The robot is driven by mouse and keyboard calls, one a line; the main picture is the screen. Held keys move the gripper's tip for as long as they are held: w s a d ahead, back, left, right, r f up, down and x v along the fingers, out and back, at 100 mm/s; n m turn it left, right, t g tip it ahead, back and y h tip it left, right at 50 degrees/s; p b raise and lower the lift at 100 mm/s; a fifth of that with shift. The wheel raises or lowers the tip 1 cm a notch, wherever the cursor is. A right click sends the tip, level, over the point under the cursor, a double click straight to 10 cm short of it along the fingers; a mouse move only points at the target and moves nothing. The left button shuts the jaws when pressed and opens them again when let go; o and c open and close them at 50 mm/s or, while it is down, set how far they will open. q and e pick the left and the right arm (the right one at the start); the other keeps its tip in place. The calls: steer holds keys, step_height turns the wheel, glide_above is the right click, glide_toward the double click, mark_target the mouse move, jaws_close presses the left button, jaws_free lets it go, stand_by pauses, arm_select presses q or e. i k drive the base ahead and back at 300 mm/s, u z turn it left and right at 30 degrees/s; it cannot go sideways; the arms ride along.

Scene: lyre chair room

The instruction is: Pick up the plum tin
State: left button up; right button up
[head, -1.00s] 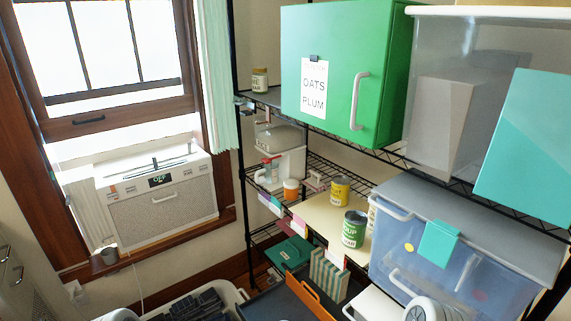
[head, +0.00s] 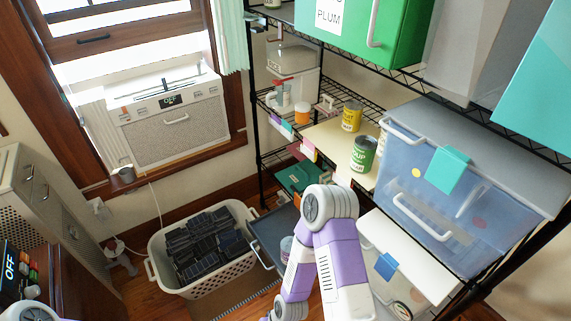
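I cannot make out a tin marked plum. A yellow tin (head: 351,116) stands on the cream-coloured board on the middle shelf. My other gripper is not visible either.
A blue clear bin (head: 455,200) with a teal clip fills the shelf right of the tins. A white laundry basket (head: 205,250) with dark items stands on the floor. A grey tray (head: 275,240) juts out low. An air conditioner (head: 170,120) sits in the window.

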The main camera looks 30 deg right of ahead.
mark_target(287, 244)
steer(key=u, duration=0.05)
steer(key=i, duration=0.8)
steer(key=z, duration=1.85)
